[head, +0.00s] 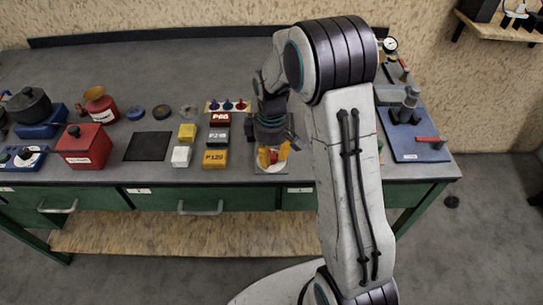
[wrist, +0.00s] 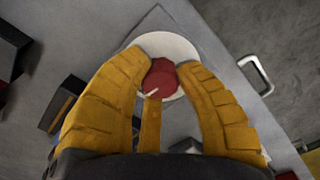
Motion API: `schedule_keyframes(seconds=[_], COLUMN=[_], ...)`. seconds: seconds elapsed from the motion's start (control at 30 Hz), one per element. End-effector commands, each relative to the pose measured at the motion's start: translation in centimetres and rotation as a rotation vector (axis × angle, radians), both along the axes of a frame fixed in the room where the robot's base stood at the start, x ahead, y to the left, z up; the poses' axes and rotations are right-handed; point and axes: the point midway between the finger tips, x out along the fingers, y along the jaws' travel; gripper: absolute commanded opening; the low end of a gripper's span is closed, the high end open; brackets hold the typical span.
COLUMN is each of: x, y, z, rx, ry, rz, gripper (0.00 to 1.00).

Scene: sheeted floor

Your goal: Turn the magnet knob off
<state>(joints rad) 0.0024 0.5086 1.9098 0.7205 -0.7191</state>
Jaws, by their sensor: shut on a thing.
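The red magnet knob (wrist: 160,76) sits on a round white dial (wrist: 178,46) on a grey plate (wrist: 152,20) in the wrist view. A short white mark on the knob points to the lower left. In the head view a little red of the knob (head: 273,156) shows between the fingers near the bench's front edge. My gripper (wrist: 161,76), with yellow fingers, is shut on the knob from both sides. It also shows in the head view (head: 273,152), pointing down. The fingers hide parts of the dial, and any markings on it cannot be read.
A tray with coloured pegs (head: 228,106) lies behind. A blue plate with a red handle (head: 420,143) is to the right. Drawer handles (head: 201,208) line the front.

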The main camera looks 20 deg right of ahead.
Motion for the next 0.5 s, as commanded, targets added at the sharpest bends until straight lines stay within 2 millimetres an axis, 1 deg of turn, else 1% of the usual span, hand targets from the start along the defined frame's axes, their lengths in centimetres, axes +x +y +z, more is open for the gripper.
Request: schedule_keyframes(seconds=[0.03, 0.23, 0.5], x=[-0.50, -0.52, -0.51], y=[-0.02, -0.04, -0.05], z=[-0.42, -0.40, -0.36], rx=[0.000, 0.000, 0.000], ry=[0.018, 0.019, 0.019], rz=[0.021, 0.082, 0.108], gripper=[0.00, 0.00, 0.00])
